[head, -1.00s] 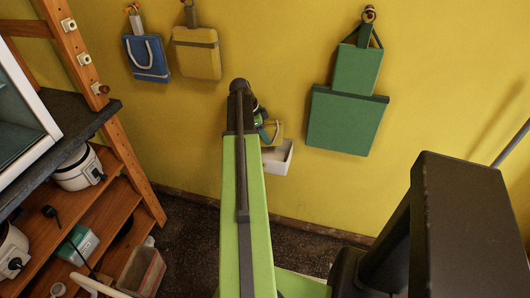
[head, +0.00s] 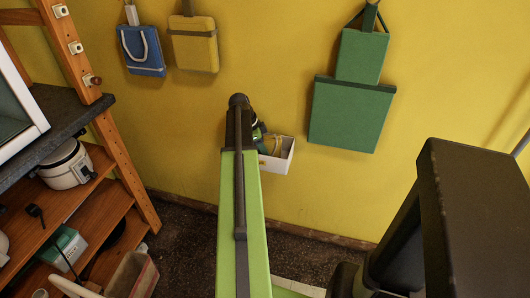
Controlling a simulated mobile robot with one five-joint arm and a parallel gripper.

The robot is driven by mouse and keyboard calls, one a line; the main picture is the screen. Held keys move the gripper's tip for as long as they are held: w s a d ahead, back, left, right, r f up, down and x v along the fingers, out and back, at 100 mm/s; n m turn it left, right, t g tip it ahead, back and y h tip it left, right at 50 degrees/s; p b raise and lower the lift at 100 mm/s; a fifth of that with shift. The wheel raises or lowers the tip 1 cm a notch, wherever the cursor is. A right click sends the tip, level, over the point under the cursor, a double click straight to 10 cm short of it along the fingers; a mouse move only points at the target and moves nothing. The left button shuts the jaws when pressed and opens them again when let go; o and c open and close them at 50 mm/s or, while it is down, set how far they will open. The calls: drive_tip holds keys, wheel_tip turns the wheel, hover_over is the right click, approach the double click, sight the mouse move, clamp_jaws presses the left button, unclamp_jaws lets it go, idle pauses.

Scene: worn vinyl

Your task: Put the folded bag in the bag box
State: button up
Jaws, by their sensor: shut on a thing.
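The bag box is a small white open-topped box (head: 283,163) against the yellow wall, just right of my arm's end. My gripper (head: 264,138) is at the left part of its opening, mostly hidden behind my green and black arm. It is shut on the folded bag (head: 278,146), a small tan-yellow piece that shows only in part. The bag appears within the box's opening, below the top of its back edge. Whether it touches the bottom is hidden.
A blue bag (head: 142,51), a yellow bag (head: 194,44) and a green bag (head: 346,112) hang on the wall. A wooden shelf unit (head: 128,178) with a rice cooker (head: 67,167) stands at left. A bin (head: 132,275) is on the dark floor.

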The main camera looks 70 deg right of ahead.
drive_tip(key=o, duration=1.4)
drive_tip(key=shift+r+p, duration=0.4)
drive_tip(key=p+v, duration=1)
drive_tip(key=v, duration=0.1)
drive_tip(key=shift+w+r+p, duration=0.2)
drive_tip(key=shift+r+p, duration=0.05)
drive_tip(key=shift+p, duration=0.05)
drive_tip(key=shift+a+f, duration=0.1)
drive_tip(key=shift+f, duration=0.05)
